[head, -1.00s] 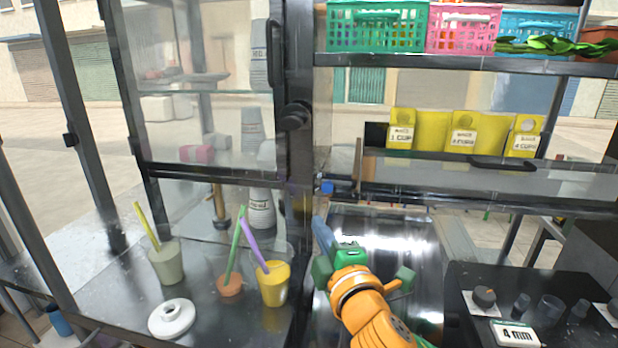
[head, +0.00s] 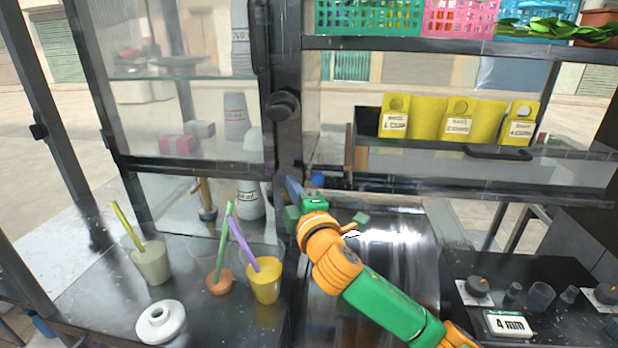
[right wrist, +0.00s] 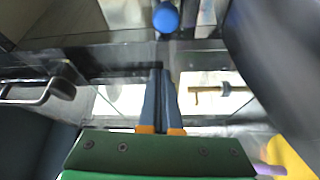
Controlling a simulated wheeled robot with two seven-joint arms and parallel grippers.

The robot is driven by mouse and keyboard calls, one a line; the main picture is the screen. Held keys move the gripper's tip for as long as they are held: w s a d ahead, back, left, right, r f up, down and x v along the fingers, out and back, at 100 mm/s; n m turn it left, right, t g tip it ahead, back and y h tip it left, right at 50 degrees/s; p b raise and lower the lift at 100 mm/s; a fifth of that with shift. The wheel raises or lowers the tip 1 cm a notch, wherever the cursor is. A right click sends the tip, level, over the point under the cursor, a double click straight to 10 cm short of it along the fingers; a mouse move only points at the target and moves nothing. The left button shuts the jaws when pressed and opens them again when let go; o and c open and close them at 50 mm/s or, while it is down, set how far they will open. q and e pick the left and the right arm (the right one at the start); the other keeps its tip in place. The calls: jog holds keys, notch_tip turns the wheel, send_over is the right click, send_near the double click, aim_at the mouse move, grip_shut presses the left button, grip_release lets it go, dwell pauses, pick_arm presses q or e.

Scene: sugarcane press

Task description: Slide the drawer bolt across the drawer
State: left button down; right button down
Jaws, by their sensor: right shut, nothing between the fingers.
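The drawer bolt shows as a round blue knob (head: 318,181) at the left end of the drawer's lower rail, beside the dark post. It also shows at the top of the right wrist view (right wrist: 166,17). The glass-fronted drawer (head: 560,168) has a dark handle (head: 498,152). My right gripper (head: 292,187) has its blue fingers together and empty. In the head view its tips are just left of the knob, in front of the post. In the right wrist view the tips (right wrist: 160,73) point toward the knob, with a visible gap. My left gripper is not in view.
The dark post (head: 287,130) with a round black knob (head: 282,105) stands close to my right gripper. A metal drum (head: 405,235) lies below the drawer. Cups with straws, including a yellow one (head: 264,282), stand at left. Yellow measuring boxes (head: 429,115) are behind the drawer glass.

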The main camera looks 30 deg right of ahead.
aim_at(323, 179)
jog(key=shift+w+d+r, duration=0.1)
jog(key=shift+w+r, duration=0.05)
jog(key=shift+w, duration=0.35)
jog(key=shift+w+d+r, duration=0.1)
jog(key=shift+w+r, duration=0.05)
jog(key=shift+w, duration=0.3)
jog(key=d, duration=0.1)
jog(key=d+p, duration=0.1)
jog(key=s+d+f, duration=0.1)
jog(key=shift+s+d, duration=0.3)
jog(key=shift+s, duration=0.05)
jog(key=shift+w+a, duration=0.1)
jog(key=shift+d+f, duration=0.15)
jog(key=shift+d, duration=0.15)
jog(key=s+d, duration=0.2)
jog(key=shift+s+d, duration=0.25)
jog(key=shift+d, duration=0.1)
jog(key=shift+a, duration=0.1)
